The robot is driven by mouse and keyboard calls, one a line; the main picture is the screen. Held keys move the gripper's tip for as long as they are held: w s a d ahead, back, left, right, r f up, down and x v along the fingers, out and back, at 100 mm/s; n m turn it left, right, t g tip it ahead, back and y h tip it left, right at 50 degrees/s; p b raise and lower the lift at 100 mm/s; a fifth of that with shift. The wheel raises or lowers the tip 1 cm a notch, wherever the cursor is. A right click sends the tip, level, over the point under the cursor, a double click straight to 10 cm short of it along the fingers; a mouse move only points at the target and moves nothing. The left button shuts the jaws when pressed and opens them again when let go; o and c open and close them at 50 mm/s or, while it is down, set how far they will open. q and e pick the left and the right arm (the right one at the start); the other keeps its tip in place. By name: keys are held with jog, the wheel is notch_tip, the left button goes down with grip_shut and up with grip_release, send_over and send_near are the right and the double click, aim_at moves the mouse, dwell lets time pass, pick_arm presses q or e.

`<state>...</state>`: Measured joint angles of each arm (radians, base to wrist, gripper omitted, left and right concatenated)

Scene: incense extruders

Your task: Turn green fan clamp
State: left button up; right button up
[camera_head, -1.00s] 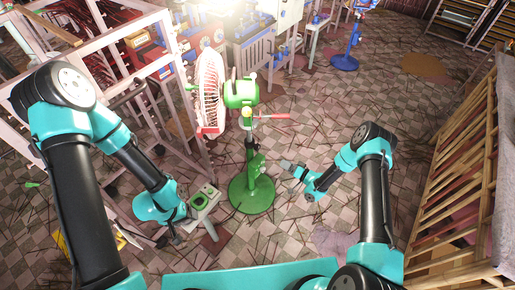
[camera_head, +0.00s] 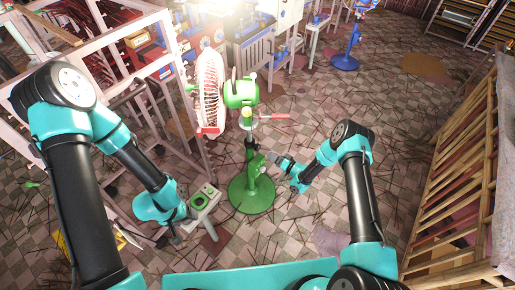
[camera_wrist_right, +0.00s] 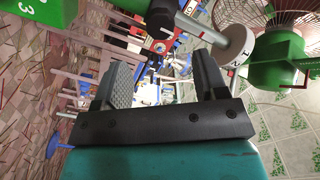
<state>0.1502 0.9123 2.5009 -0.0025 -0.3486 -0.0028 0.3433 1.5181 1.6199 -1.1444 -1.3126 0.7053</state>
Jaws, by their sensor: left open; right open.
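The green fan (camera_head: 240,94) with its pale round cage (camera_head: 210,92) stands on a green pole and round green base (camera_head: 252,196) in the middle. A red-handled part (camera_head: 274,116) sticks out from the upper pole; I cannot tell whether it is the clamp. My right gripper (camera_head: 274,158) is open and empty, just right of the pole below this part. In the right wrist view its two grey fingers (camera_wrist_right: 165,82) are apart, with the green fan motor (camera_wrist_right: 280,58) and a white numbered disc (camera_wrist_right: 234,46) beyond. My left gripper (camera_head: 172,238) is open at the lower left.
A small pale stool (camera_head: 205,198) with a green ring-like object stands left of the fan base. A white metal frame (camera_head: 95,50) fills the left. A wooden slatted rack (camera_head: 460,165) lines the right.

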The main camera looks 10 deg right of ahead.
aim_at(259, 148)
jog(key=x, duration=1)
jog(key=c, duration=0.9)
